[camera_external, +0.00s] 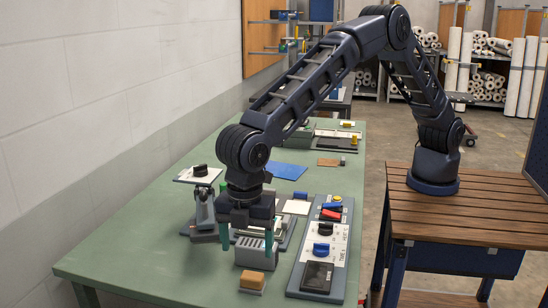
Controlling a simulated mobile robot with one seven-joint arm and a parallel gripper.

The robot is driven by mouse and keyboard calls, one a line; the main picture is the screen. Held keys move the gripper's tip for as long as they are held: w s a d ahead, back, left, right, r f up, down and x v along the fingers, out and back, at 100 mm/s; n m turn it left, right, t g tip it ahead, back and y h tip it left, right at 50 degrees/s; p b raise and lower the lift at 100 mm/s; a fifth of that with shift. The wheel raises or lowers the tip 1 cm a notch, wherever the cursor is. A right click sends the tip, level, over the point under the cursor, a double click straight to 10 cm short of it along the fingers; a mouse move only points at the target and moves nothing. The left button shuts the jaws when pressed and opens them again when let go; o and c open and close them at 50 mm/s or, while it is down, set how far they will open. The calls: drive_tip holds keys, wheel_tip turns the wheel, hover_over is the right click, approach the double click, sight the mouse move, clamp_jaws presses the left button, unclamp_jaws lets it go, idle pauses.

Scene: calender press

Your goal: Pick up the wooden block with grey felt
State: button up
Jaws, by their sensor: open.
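A small tan wooden block with a grey layer under it (252,280) sits on the green table (150,240) near the front edge. My gripper (246,245) points down just behind the block, with its two green fingers apart. Nothing is visibly held between the fingers. A grey slotted device stands in the gap behind or between them, and I cannot tell how far the fingertips are above the table.
A control panel (310,277) with knobs and a dark screen lies right of the block. A grey stand with a white plate (199,177) is left of my gripper. A blue sheet (287,170) lies farther back. The table's left front is clear.

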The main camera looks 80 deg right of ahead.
sight(252, 275)
wheel_tip(252, 275, down, 5)
drive_tip(key=shift+d, duration=0.1)
drive_tip(key=shift+s+d+f, duration=0.15)
drive_tip(key=shift+d+f, duration=0.05)
drive_tip(key=shift+f, duration=1.1)
drive_tip(key=shift+s+d+f, duration=0.15)
drive_tip(key=shift+f, duration=1.1)
drive_tip(key=c, duration=1.1)
